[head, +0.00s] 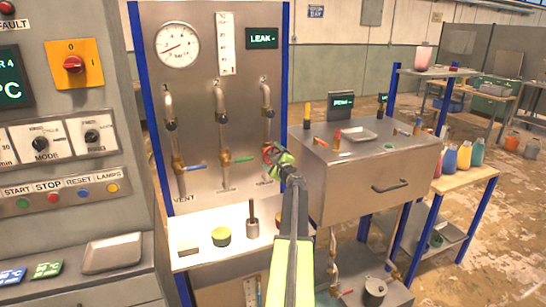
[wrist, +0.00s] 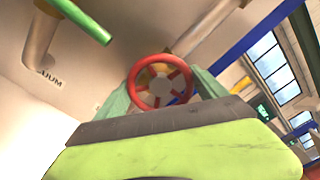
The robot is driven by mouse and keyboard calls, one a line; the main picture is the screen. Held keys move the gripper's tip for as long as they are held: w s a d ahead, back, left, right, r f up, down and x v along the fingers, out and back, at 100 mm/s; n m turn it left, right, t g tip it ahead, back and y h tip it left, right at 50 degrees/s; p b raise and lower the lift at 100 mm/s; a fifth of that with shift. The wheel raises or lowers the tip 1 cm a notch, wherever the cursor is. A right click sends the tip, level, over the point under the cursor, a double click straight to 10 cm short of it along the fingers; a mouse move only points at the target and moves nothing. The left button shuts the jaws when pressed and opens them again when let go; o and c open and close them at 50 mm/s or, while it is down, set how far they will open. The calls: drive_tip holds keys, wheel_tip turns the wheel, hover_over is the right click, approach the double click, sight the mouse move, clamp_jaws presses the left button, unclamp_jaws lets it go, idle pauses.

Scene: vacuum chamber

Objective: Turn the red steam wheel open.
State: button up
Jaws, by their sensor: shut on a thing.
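The red steam wheel (head: 267,154) is on the right-hand pipe of the steel panel. It shows face-on in the wrist view (wrist: 136,66) as a red ring with spokes. My gripper (head: 276,158) is at the wheel, with its green fingers (wrist: 162,92) on either side of the ring. The gripper is shut on the wheel. The fingers and wrist hide part of the wheel in the head view. How far it is turned I cannot tell.
A green lever (head: 243,158) is close on the left, and a blue lever (head: 191,167) further left. A gauge (head: 177,46) and a display reading LEAK (head: 262,38) are above. A steel cabinet (head: 365,180) stands close on the right.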

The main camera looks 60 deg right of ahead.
drive_tip(key=n, duration=0.5)
drive_tip(key=shift+s+f+n, duration=0.1)
drive_tip(key=shift+n, duration=0.2)
drive_tip(key=n, duration=0.5)
drive_tip(key=shift+n, duration=0.3)
drive_tip(key=n, duration=0.5)
drive_tip(key=shift+f, duration=0.1)
drive_tip(key=n, duration=0.6)
drive_tip(key=o, duration=1.3)
drive_tip(key=shift+d, duration=0.1)
drive_tip(key=shift+s, duration=0.1)
